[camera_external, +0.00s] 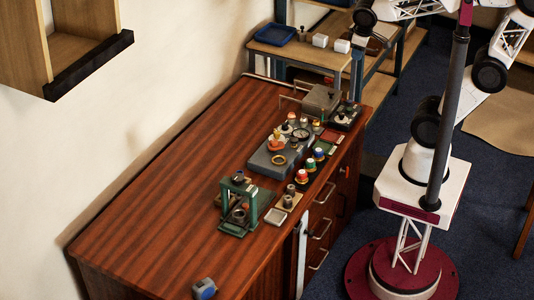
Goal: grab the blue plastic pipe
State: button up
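I cannot make out a blue plastic pipe in the external view. A small blue and grey object (204,289) lies at the front edge of the wooden bench (165,205); it looks blocky, not clearly a pipe. My arm stands to the right of the bench and reaches up past the top edge of the picture. My gripper's fingers cannot be picked out, so I cannot see what they hold.
A green press-like fixture (250,207) and a grey block (262,163) with small fittings stand on the bench. Several coloured-top pots line its right side. A blue tray (274,34) sits on the shelf behind. The bench's left part is clear. A wooden cabinet (75,40) hangs upper left.

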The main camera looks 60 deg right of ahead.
jog(key=w+a+f+n+t+h, duration=0.1)
jog(key=w+a+f+n+h, duration=0.3)
jog(key=w+a+f+n, duration=0.4)
jog(key=w+a+f+n+t+h, duration=0.1)
jog(key=w+a+f+n+h, duration=0.2)
jog(key=w+a+f+n, duration=0.55)
jog(key=a+f+n+t+y, duration=0.1)
jog(key=a+f+n+t, duration=0.2)
jog(key=a+f, duration=0.3)
jog(key=w+a+f+n+t+y, duration=0.1)
jog(key=a+f+n, duration=0.5)
jog(key=a, duration=0.6)
jog(key=w+a+f+n+t+y, duration=0.1)
jog(key=a+f+n+t, duration=0.3)
jog(key=a, duration=0.6)
notch_tip(320, 180, down, 2)
jog(key=shift+f+n+t, duration=0.1)
jog(key=shift+n+t, duration=0.15)
jog(key=shift+t, duration=0.05)
jog(key=shift+w, duration=0.1)
jog(key=shift+x, duration=1.15)
jog(key=shift+w+d, duration=0.15)
jog(key=shift+x, duration=2.45)
